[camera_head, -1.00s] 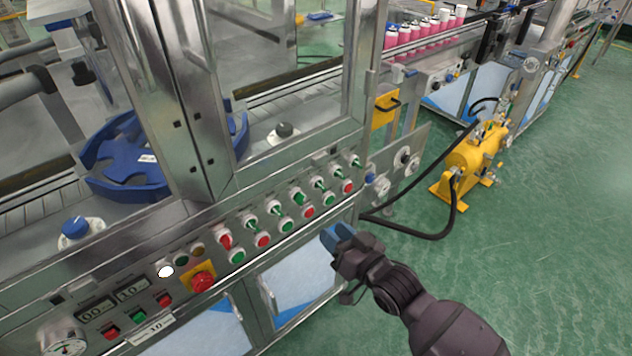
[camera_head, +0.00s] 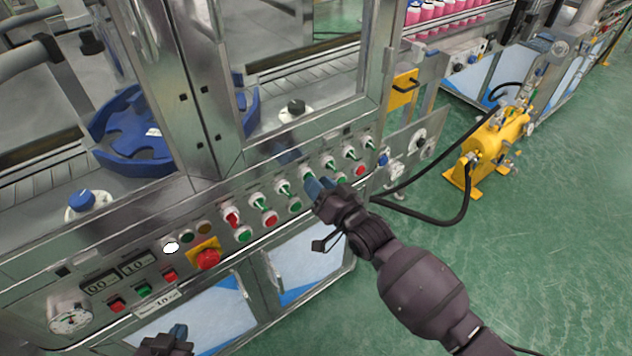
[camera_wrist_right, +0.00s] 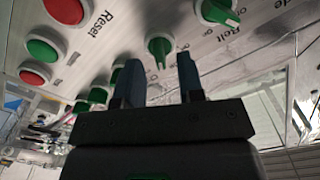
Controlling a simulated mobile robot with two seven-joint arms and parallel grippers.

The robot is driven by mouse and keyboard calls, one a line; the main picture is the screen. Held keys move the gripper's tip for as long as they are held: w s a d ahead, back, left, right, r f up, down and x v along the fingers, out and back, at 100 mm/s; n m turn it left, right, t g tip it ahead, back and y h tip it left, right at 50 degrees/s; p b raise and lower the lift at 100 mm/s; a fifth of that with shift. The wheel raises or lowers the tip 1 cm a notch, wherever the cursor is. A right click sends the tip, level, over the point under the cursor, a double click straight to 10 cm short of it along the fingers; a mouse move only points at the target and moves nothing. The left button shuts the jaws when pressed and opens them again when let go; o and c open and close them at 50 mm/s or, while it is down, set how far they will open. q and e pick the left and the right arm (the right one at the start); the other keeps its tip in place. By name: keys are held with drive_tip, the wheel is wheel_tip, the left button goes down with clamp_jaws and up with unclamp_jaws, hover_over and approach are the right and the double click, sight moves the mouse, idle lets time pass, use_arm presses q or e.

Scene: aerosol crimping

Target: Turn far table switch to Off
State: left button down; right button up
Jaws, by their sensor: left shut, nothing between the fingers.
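A row of rotary switches with green handles (camera_head: 285,190) runs along the metal control panel (camera_head: 205,222). I cannot tell which is the far table switch; the labels are too small in the head view. My right gripper (camera_head: 315,188) is in front of the panel, near the middle of the row, and hides part of it. In the right wrist view my right gripper (camera_wrist_right: 156,82) is open and empty. A green switch (camera_wrist_right: 160,48) shows between and beyond its fingertips, seemingly apart from them. My left gripper (camera_head: 178,331) is shut and empty at the bottom edge, below the panel.
Below the switches are round red and green buttons (camera_head: 270,220). A red emergency stop (camera_head: 207,258) on yellow is to the left. In the wrist view, another green switch (camera_wrist_right: 217,12) and a red button (camera_wrist_right: 64,10) are close by.

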drive_tip(key=shift+w+a, duration=0.4)
drive_tip(key=shift+w, duration=0.2)
clamp_jaws()
